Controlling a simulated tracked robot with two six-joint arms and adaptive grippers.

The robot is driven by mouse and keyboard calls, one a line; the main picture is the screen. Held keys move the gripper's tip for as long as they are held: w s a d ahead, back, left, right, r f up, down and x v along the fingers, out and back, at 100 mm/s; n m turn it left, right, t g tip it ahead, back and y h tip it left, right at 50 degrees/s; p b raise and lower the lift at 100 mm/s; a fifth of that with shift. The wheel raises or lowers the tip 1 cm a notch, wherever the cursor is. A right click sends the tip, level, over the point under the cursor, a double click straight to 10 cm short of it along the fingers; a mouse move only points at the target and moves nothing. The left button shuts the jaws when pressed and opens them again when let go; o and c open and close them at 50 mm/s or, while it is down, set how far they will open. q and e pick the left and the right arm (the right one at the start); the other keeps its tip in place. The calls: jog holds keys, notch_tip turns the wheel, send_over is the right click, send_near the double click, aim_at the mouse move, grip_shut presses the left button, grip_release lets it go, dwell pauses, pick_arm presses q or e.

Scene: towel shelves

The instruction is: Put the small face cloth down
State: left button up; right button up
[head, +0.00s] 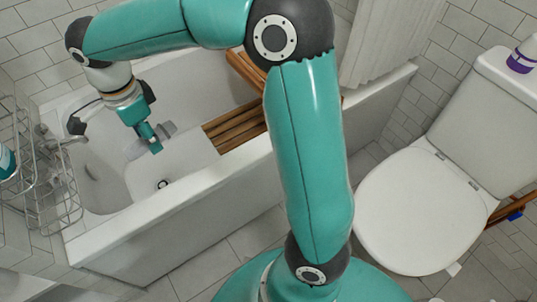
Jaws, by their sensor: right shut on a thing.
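My right gripper (153,146) hangs over the inside of the white bathtub, pointing down, near the tub's left end. It is shut on a small pale grey piece, which I take to be the small face cloth (167,129). The cloth shows on both sides of the fingers, and the fingers hide its middle. It appears held above the tub floor, but the exact gap is hard to judge. My left gripper is not in view.
The bathtub (150,240) has a slatted wooden rack (235,128) across it, right of my gripper. A wire caddy (45,190) with a bottle is at the left. A white toilet (420,215) stands at the right. A white curtain (390,40) hangs behind.

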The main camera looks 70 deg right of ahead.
aim_at(183, 189)
jog(key=shift+s+d+f+m+b, duration=0.1)
jog(key=shift+s+f+m+b, duration=0.15)
jog(key=shift+f+m, duration=0.2)
jog(key=shift+s+d+f+m+b, duration=0.1)
jog(key=shift+s+f+m+b, duration=0.05)
jog(key=shift+f+m+b, duration=0.25)
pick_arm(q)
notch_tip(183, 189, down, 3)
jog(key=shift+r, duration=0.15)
pick_arm(e)
jog(key=shift+s, duration=0.1)
pick_arm(q)
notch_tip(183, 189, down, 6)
jog(key=b, duration=0.6)
pick_arm(e)
notch_tip(183, 189, down, 20)
jog(key=shift+f, duration=0.15)
jog(key=o, duration=1.3)
